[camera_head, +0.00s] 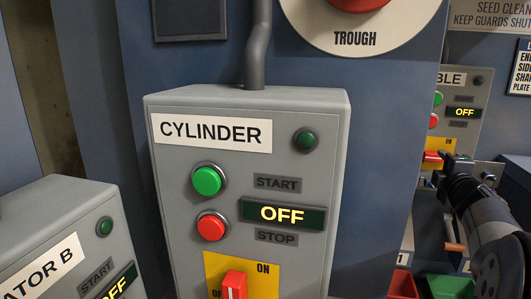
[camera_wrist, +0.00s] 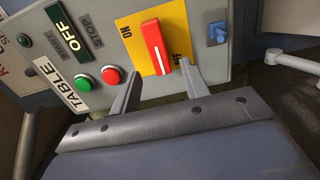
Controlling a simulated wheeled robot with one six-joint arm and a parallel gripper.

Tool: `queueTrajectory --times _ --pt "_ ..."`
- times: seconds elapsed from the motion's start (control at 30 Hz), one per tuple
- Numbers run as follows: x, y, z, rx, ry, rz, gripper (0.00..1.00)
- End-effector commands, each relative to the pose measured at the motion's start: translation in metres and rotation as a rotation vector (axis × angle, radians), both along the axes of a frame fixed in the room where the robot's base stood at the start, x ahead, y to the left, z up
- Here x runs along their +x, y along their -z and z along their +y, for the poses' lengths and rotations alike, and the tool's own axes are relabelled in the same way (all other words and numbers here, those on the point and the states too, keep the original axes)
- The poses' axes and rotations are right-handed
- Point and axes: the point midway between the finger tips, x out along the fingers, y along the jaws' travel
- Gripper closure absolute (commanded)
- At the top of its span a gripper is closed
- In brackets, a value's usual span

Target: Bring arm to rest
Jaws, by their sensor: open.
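My gripper (camera_wrist: 160,72) is open in the wrist view, its two fingers spread in front of the TABLE control box (camera_wrist: 98,28). The near end of the box's red rotary switch (camera_wrist: 154,45), on a yellow plate, shows between the fingertips. I cannot tell whether a finger touches it. The switch handle lies crosswise to the box's upright. In the head view my gripper is at the right edge, close to the TABLE box (camera_head: 468,88), and its fingers are hard to make out. The TABLE display reads OFF.
The CYLINDER box (camera_head: 170,240) stands large in the middle, its display OFF and its red switch (camera_head: 234,286) upright. Another box, partly labelled ATOR B (camera_head: 60,215), is at lower left. Red (camera_head: 402,284) and green (camera_head: 450,287) bins sit low at right. A pipe (camera_wrist: 292,60) shows right in the wrist view.

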Motion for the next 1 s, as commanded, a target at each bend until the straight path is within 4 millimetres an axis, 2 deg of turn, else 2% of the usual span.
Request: queueTrajectory --times 0.3,0.8,0.97,1.0 --pt "-0.054 0.000 0.014 -0.001 0.001 -0.002 0.56" --pt "0.032 0.000 -0.007 0.002 -0.003 0.001 0.56" --pt "0.056 0.000 -0.014 0.001 -0.002 0.001 0.56" --pt "0.055 -0.005 -0.014 0.051 -0.001 -0.014 0.56"
